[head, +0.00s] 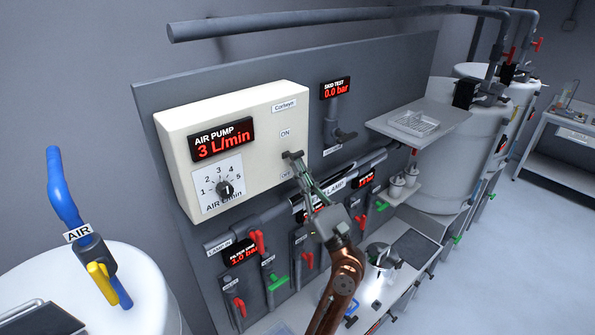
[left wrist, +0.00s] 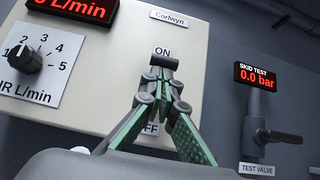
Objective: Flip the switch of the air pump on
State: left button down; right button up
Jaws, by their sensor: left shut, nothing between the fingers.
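The air pump box (head: 258,110) is a cream panel on the grey skid board. Its red display (head: 222,139) reads 3 L/min. The black switch (left wrist: 164,61) shows just below the ON label in the left wrist view, above the OFF label. My left gripper (left wrist: 161,82) is shut and empty, with its fingertips right at the switch from below. They partly hide it, and I cannot tell whether they touch it. In the head view my left gripper (head: 298,166) reaches up to the switch, between ON and OFF. My right gripper is not in view.
A flow dial (head: 224,188) sits at the box's lower left. Pipes and red and green valve handles lie below the box. A white tank (head: 110,285) stands at left.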

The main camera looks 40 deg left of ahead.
pick_arm(q)
jog(key=s+d+f+b, duration=0.2)
jog(key=d+b, duration=0.3)
jog(key=d, duration=0.4)
jog(key=shift+f, duration=0.45)
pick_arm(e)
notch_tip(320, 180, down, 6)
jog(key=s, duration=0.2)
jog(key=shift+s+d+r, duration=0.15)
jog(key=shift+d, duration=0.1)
